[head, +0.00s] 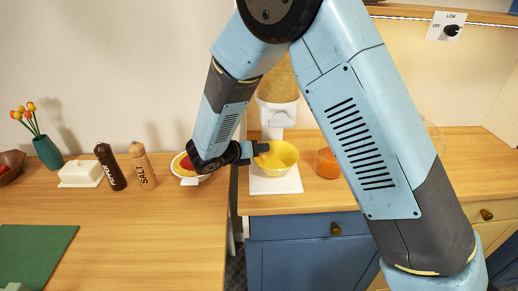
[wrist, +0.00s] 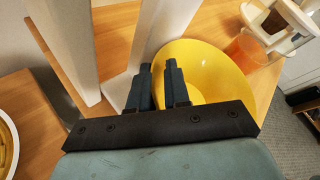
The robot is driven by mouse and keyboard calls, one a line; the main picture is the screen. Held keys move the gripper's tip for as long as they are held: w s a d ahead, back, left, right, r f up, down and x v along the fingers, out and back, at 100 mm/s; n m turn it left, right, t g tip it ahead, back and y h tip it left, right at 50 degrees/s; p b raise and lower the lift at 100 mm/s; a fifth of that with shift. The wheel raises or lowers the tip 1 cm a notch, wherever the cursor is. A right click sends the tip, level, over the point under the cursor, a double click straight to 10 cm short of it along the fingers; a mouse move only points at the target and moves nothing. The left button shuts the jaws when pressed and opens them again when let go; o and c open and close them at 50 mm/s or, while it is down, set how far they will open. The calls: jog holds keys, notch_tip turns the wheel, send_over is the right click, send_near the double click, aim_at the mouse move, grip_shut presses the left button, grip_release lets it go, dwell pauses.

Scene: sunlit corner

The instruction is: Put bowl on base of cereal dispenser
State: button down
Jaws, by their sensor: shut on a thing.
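The yellow bowl (head: 283,159) is upright over the white base (head: 275,185) of the cereal dispenser (head: 277,115) in the head view. I cannot tell whether its bottom touches the base. My gripper (head: 262,149) comes in from the left and is shut on the bowl's left rim. In the wrist view, my gripper (wrist: 160,78) has its two fingers close together at the near edge of the bowl (wrist: 215,62). White dispenser parts rise beside the fingers there. The arm hides part of the dispenser's hopper in the head view.
A glass of orange drink (head: 327,163) stands right of the dispenser. Left of my gripper is a bowl with red content (head: 186,163). Salt (head: 143,167) and pepper (head: 109,166) mills and a white butter dish (head: 80,174) stand farther left. A gap separates the two counters.

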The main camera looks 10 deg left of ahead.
jog(key=c, duration=1.1)
grip_release()
jog(key=v, duration=1.2)
